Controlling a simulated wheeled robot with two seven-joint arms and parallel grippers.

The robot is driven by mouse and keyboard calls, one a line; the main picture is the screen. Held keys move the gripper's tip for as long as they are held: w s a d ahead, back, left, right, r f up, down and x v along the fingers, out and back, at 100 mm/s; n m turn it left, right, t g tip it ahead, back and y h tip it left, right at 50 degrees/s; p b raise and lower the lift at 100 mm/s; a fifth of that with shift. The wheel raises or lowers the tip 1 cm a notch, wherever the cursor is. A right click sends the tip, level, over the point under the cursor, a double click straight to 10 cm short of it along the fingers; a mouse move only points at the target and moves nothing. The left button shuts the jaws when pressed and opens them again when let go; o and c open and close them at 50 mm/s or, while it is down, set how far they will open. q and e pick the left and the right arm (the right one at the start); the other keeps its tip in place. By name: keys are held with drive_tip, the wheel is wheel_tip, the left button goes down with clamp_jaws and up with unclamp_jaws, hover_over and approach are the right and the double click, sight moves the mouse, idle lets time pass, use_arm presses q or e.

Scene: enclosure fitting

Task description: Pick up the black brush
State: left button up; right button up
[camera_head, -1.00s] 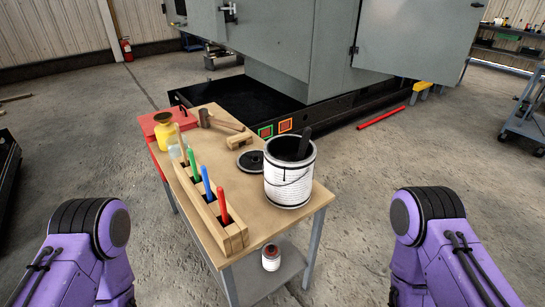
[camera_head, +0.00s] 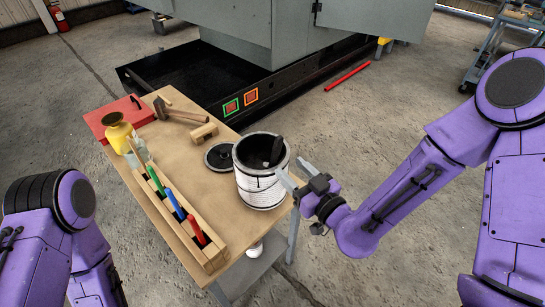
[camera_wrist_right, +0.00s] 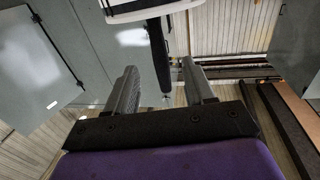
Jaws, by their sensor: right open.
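The black brush (camera_head: 277,150) stands tilted in a white can (camera_head: 262,190), its black handle sticking up above the rim. The brush's lower end is hidden in the can. My right gripper (camera_head: 294,174) is open and empty, just right of the can, with its fingers pointing towards it. In the right wrist view, the black handle (camera_wrist_right: 160,55) shows in the gap between the open fingers (camera_wrist_right: 158,75), with the can's edge (camera_wrist_right: 150,12) at the top. The handle appears beyond the fingertips, not gripped. My left arm shows at the lower left, but its gripper is out of view.
The can stands on a wooden table (camera_head: 180,222).

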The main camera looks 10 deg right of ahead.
sight(278, 154)
drive_tip(key=p+x, duration=0.1)
drive_tip(key=x, duration=0.3)
drive_tip(key=shift+w+a+r, duration=0.1)
drive_tip(key=shift+w+r, duration=0.1)
drive_tip(key=shift+w, duration=0.05)
drive_tip(key=p+x, duration=0.3)
drive_tip(key=x, duration=0.2)
drive_tip(key=shift+f, duration=0.1)
drive_tip(key=shift+w+a+f, duration=0.15)
drive_tip(key=shift+w, duration=0.25)
clamp_jaws()
